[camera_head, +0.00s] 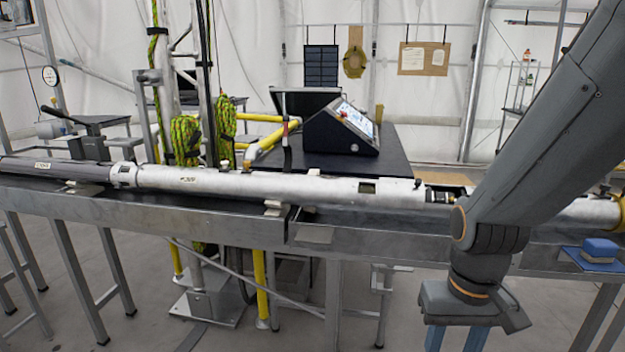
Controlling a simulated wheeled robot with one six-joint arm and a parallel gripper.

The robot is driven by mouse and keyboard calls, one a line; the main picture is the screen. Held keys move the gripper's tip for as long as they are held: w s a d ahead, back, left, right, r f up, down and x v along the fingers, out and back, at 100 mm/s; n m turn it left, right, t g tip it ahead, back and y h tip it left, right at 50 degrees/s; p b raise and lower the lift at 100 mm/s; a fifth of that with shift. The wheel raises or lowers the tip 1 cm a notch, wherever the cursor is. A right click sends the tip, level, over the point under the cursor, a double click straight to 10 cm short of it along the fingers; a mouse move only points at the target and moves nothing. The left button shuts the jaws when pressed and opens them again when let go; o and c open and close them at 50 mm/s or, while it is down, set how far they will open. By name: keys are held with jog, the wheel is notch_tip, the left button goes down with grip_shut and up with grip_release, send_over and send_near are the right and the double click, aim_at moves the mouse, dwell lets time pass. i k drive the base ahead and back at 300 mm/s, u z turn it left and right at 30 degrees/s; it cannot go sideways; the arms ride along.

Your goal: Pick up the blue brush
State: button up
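A blue block-shaped thing (600,248), which looks like the blue brush, is at the right edge of the view. It rests on a flat blue base on the front of the metal bench. Its bristles cannot be made out. My gripper (457,340) hangs down at the bottom of the view, left of the blue brush and apart from it. Its two blue fingers are spread with a gap between them, and I see nothing held. The fingertips are cut off by the lower edge.
A long metal bench (352,231) runs across the view and carries a long white tube (300,187). My arm hides part of both. A black table (390,160) with a slanted console (340,125) stands behind. Grey floor (200,285) lies in front, among bench legs.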

aim_at(594, 250)
jog(key=z, duration=2.4)
jog(key=i, duration=2.5)
jog(key=u, duration=2.85)
